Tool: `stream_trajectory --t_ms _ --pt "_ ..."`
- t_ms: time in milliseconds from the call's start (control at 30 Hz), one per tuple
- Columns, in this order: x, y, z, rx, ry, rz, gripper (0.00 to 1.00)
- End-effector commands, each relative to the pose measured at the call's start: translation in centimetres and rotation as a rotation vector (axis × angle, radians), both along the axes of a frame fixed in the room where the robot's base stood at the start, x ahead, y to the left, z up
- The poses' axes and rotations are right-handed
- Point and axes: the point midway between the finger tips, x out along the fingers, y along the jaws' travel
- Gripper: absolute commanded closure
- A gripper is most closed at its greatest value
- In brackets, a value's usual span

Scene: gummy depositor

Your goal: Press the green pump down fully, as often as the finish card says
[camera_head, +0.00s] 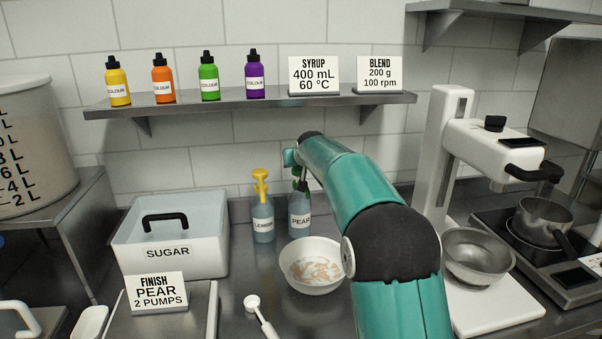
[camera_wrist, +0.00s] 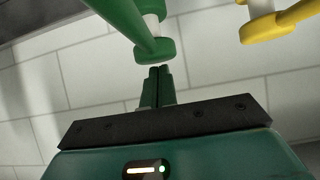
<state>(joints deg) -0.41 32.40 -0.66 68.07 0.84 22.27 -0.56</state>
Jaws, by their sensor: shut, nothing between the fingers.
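The pear bottle (camera_head: 300,217) stands upright on the counter, labelled PEAR, with its green pump (camera_head: 302,183) partly hidden by my arm. In the wrist view the green pump (camera_wrist: 148,32) fills the upper middle. My gripper (camera_wrist: 158,70) is shut and empty, its fingertips right beside the rounded green end of the pump. I cannot tell whether they touch it. In the head view the fingers are hard to make out. The finish card (camera_head: 156,291) at the front left reads FINISH, PEAR, 2 PUMPS.
The lemon bottle (camera_head: 263,222) with a yellow pump (camera_head: 260,184) stands close left of the pear bottle. A white bowl (camera_head: 312,284) with pale contents sits in front. The sugar bin (camera_head: 168,252) is left. The shelf (camera_head: 249,99) with colour bottles runs above and behind.

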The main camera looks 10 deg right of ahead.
Motion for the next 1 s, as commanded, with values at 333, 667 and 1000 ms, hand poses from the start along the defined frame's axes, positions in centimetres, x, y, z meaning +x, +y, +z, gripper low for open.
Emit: stream_trajectory --t_ms 333,667,1000 --pt "0.0 0.0 -1.0 0.000 0.001 0.000 1.00" --pt "0.0 0.0 -2.1 0.000 0.004 0.000 1.00" --pt "-0.1 0.0 -3.0 0.000 0.007 0.000 1.00"
